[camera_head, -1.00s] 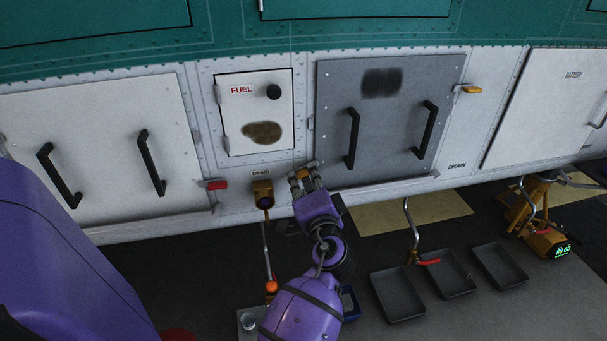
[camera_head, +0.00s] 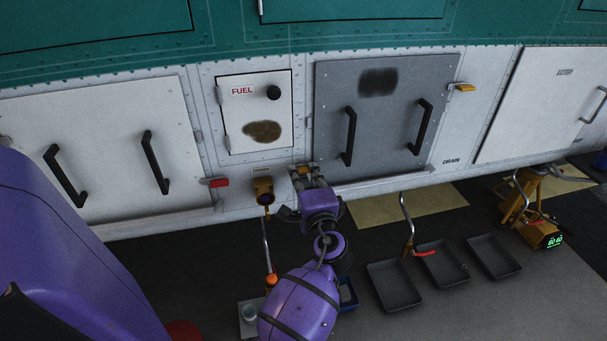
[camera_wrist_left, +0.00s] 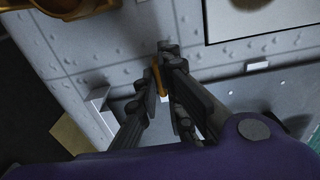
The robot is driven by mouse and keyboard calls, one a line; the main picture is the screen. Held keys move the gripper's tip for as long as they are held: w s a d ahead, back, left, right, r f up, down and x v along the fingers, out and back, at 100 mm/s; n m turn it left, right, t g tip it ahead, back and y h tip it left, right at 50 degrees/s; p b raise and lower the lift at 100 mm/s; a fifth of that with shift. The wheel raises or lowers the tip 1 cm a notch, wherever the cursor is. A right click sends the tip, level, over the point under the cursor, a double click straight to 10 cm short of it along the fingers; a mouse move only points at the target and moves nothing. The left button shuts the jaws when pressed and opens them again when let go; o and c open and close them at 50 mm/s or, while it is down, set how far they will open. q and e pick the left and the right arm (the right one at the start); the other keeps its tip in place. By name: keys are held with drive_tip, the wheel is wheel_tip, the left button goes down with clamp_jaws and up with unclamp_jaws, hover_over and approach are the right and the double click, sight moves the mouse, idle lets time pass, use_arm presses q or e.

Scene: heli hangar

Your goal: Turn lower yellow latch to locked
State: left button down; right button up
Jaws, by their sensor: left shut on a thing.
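The lower yellow latch (camera_wrist_left: 157,76) shows in the left wrist view as a thin yellow strip between the fingers of my left gripper (camera_wrist_left: 160,82). The fingers are shut on it against the white riveted hull. In the head view my left gripper (camera_head: 304,172) is at the lower left corner of the grey panel (camera_head: 388,120), just right of the brass drain fitting (camera_head: 263,190). There the fingers mostly hide the latch, so its exact angle is hard to tell. An upper yellow latch (camera_head: 463,87) sits at the grey panel's right edge. My right gripper is out of view.
A red latch (camera_head: 217,183) is left of the drain fitting. The FUEL door (camera_head: 255,110) is above my gripper. Black trays (camera_head: 395,286) and a bent pipe with a red handle (camera_head: 407,225) are on the floor side to the right.

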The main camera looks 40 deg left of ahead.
use_arm(q)
drive_tip(key=c, duration=1.9)
unclamp_jaws()
drive_tip(key=v, duration=1.2)
drive_tip(key=shift+s, duration=0.1)
